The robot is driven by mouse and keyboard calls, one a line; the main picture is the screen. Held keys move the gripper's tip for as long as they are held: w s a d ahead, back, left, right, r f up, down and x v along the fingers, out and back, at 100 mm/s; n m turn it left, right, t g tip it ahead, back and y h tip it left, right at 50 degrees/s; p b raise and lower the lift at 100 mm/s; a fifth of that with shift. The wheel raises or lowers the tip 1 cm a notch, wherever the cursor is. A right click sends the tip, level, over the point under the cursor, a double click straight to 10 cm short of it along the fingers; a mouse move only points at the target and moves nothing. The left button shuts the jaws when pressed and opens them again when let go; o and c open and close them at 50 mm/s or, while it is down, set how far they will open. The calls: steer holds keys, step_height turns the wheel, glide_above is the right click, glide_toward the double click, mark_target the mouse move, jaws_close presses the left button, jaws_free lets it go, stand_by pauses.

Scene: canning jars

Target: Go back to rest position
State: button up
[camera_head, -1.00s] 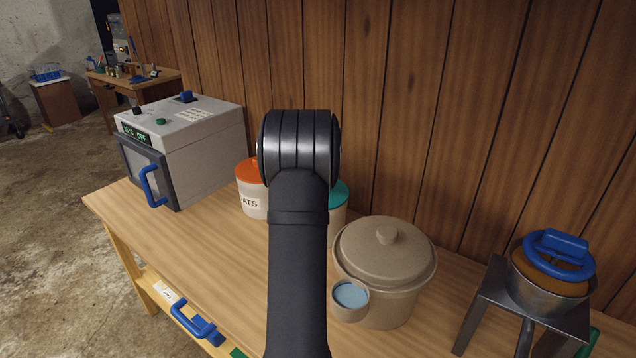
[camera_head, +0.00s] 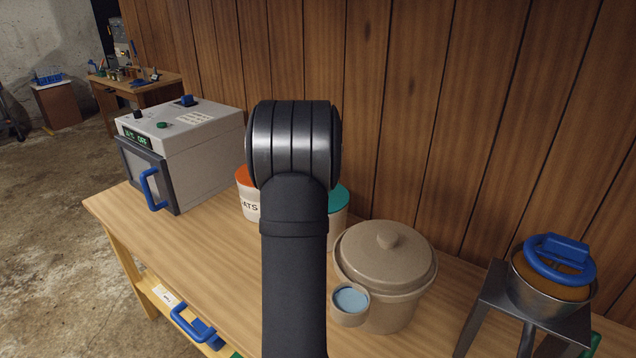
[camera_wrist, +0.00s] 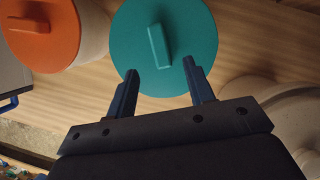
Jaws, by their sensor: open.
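My gripper (camera_wrist: 160,78) shows in the wrist view with its two fingers apart and nothing between them. Its fingertips overlap the near edge of a teal-lidded jar (camera_wrist: 185,25) in the picture; I cannot tell the height between them. In the head view my own arm hides the gripper and part of the teal-lidded jar (camera_head: 337,203). An orange-lidded jar (camera_head: 249,205) with partly hidden lettering stands left of the arm; it also shows at the upper left of the wrist view (camera_wrist: 42,30).
A beige lidded pot (camera_head: 385,262) with a small cup of blue contents (camera_head: 350,300) is at right. A metal stand (camera_head: 490,310) holds a pan (camera_head: 550,285) with a blue-handled top. A grey oven (camera_head: 185,150) stands at left. The table's front left (camera_head: 190,255) is clear.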

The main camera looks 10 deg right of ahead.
steer(key=v, duration=1)
steer(key=x, duration=1.7)
steer(key=shift+w+f, duration=0.1)
steer(key=shift+f, duration=0.15)
steer(key=shift+f, duration=0.1)
steer(key=shift+m+h, duration=0.3)
steer(key=shift+m, duration=0.4)
steer(key=shift+a+m+g+h, duration=0.1)
steer(key=shift+m+g+h, duration=0.25)
steer(key=shift+m, duration=0.85)
steer(key=shift+w+m+g+h, duration=0.1)
steer(key=shift+m+g+h, duration=0.25)
steer(key=shift+m, duration=0.8)
steer(key=shift+w+m+g+h, duration=0.15)
steer(key=shift+m+g, duration=0.25)
steer(key=shift+m, duration=0.75)
